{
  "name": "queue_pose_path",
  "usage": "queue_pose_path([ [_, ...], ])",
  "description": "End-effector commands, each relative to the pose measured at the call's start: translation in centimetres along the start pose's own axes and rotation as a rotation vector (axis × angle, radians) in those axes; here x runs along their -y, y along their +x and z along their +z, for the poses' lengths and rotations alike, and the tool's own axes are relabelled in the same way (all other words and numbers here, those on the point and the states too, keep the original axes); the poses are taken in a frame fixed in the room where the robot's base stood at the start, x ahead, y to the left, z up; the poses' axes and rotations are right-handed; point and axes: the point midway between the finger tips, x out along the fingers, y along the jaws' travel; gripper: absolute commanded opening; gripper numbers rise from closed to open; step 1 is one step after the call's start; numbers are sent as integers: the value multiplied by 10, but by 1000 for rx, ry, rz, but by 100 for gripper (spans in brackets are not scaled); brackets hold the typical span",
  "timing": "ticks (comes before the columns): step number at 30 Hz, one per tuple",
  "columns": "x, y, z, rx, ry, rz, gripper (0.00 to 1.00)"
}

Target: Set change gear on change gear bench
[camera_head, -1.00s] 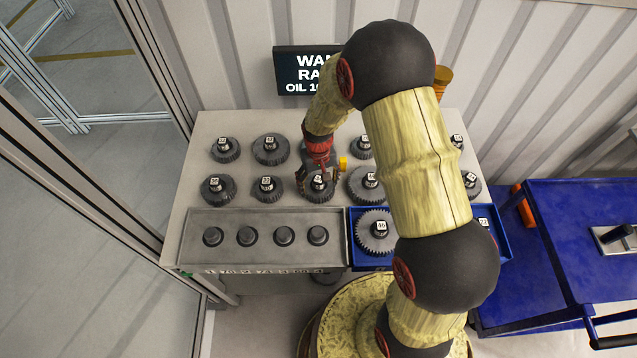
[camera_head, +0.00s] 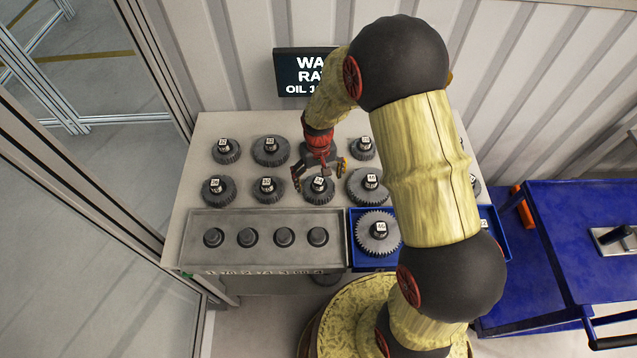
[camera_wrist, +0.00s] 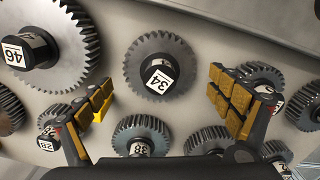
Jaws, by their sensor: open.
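Several dark toothed change gears with numbered black hubs stand in two rows on the pale bench (camera_head: 190,165). My gripper (camera_head: 320,176) is open and empty above a front-row gear (camera_head: 319,195). In the wrist view, this gear's hub reads 34 (camera_wrist: 160,75), and my gripper's yellow-padded fingers (camera_wrist: 162,88) are spread to either side of it, not closed on it. A larger gear marked 46 (camera_wrist: 35,50) lies to the left there. A large gear (camera_head: 378,232) lies in the blue tray (camera_head: 357,262); my arm hides part of that tray.
A grey panel (camera_head: 265,257) with several bare dark posts (camera_head: 283,236) fills the bench's front left. Neighbouring gears stand close on both sides of the gripper. A black sign (camera_head: 300,72) hangs behind. A blue cart (camera_head: 590,220) stands at right.

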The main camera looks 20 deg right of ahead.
Motion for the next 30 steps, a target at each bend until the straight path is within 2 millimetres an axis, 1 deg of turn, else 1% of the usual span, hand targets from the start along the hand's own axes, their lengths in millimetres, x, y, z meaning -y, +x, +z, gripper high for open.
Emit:
queue_pose_path([
  [1,0,-14,-2,-5,0,0,92],
  [3,0,-29,-2,-6,0,0,92],
  [9,0,-65,-1,-4,0,0,92],
  [12,0,-78,-1,-3,0,0,92],
  [17,0,-90,0,-4,0,0,92],
  [20,0,-111,3,-28,-1,-1,92],
  [23,0,-151,13,-74,-5,-2,92],
  [24,-1,-170,20,-98,-6,-3,92],
  [25,-1,-186,26,-118,-8,-4,92],
  [26,-1,-200,33,-137,-9,-4,92],
  [27,-2,-219,43,-162,-11,-5,92],
  [29,-2,-245,60,-201,-13,-6,92],
  [30,-2,-261,72,-225,-15,-6,92],
])
